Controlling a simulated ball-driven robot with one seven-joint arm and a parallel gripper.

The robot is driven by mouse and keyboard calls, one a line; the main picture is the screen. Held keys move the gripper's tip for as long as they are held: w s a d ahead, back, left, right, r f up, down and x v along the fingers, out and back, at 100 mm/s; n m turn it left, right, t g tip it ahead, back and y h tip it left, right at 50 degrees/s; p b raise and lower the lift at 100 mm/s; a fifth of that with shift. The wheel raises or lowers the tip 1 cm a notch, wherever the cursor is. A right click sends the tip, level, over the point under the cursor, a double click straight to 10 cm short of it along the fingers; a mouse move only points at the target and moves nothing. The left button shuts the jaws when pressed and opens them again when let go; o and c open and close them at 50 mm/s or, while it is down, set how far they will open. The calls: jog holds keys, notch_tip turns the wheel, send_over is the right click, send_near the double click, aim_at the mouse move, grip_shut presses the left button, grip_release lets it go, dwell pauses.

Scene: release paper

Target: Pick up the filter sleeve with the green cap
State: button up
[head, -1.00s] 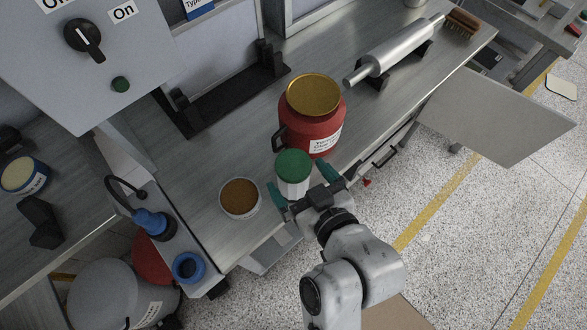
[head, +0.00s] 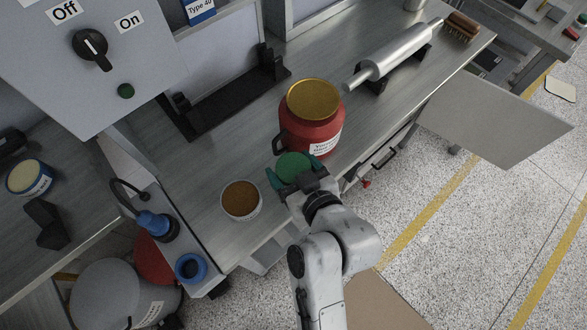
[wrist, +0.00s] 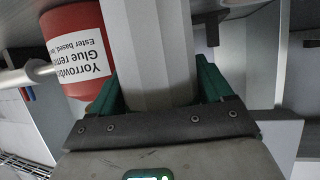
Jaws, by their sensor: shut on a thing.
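The filter sleeve with the green cap (head: 293,168) stands on the bench in front of the red jar in the head view. Its pale ribbed body (wrist: 150,50) fills the middle of the wrist view, between my green fingers. My gripper (head: 293,183) is shut on the sleeve, with one finger on each side. In the head view the gripper and wrist hide most of the sleeve's body below the cap. Whether its base touches the bench is hidden.
A red jar (head: 318,132) with a gold lid stands right behind the sleeve; its label also shows in the wrist view (wrist: 80,55). An open tub of brown stuff (head: 241,200) is at left. A metal roller (head: 395,55) lies farther back. The bench's front edge is close.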

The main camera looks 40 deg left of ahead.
jog(key=c, duration=0.5)
jog(key=shift+r, duration=0.1)
